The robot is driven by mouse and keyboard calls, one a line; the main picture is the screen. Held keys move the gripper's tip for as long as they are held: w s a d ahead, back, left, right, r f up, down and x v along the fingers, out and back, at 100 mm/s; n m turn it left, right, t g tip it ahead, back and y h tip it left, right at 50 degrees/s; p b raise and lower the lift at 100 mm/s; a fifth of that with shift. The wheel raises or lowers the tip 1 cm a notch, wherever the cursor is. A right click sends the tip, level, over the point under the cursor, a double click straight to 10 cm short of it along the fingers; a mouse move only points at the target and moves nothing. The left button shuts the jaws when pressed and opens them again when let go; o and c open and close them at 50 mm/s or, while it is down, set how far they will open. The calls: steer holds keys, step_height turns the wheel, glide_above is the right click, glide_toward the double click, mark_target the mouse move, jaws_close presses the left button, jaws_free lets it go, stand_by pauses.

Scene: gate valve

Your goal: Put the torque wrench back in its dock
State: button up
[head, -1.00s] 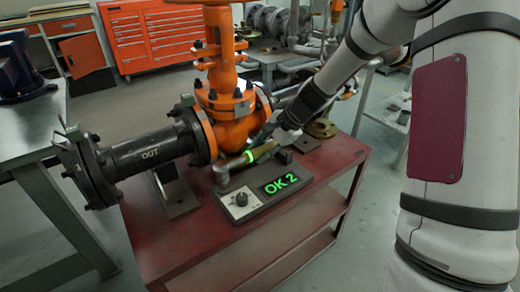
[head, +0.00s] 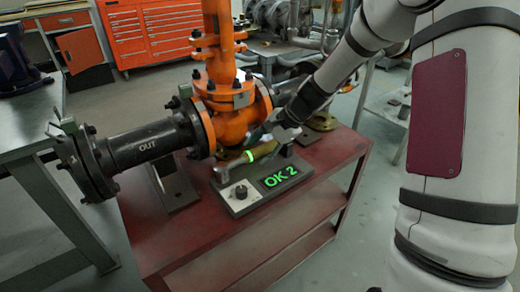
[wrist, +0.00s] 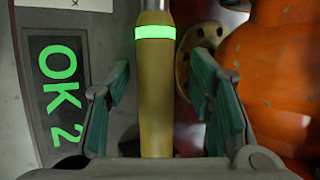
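The torque wrench (head: 264,150) has a tan handle and a glowing green ring. It lies along the back of its dock (head: 245,203), a grey box with a knob and a display reading "OK 2". Its head end is at the left of the dock. My gripper (wrist: 160,68) is over the handle, one teal-padded finger on each side. In the wrist view the handle (wrist: 156,100) runs between the fingers with visible gaps, so the gripper looks open around it. Whether the wrench is fully seated in its supports is hard to tell.
The dock stands on a red cart (head: 190,235). The orange gate valve (head: 232,125) is close behind the wrench, and its black "OUT" pipe (head: 150,145) extends left. A brass-coloured flange (head: 320,122) lies behind at right. The cart's front left is clear.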

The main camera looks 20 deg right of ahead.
steer(key=shift+f, duration=0.1)
steer(key=v, duration=1.2)
steer(key=shift+w, duration=0.1)
steer(key=s+a+r+n+g+h, duration=0.1)
steer(key=s+a+r+n, duration=0.25)
steer(key=s, duration=0.45)
steer(key=s+a+r+n+g+h, duration=0.2)
steer(key=s+a+r+n, duration=0.15)
steer(key=s, duration=0.55)
steer(key=s+d+n+h, duration=0.25)
steer(key=s+n, duration=0.35)
steer(key=s, duration=1.5)
step_height(320, 180, up, 23)
steer(key=a+t+p, duration=0.1)
steer(key=t+p, duration=0.2)
steer(key=p, duration=1.8)
steer(key=shift+r+p, duration=0.2)
steer(key=shift+p, duration=0.15)
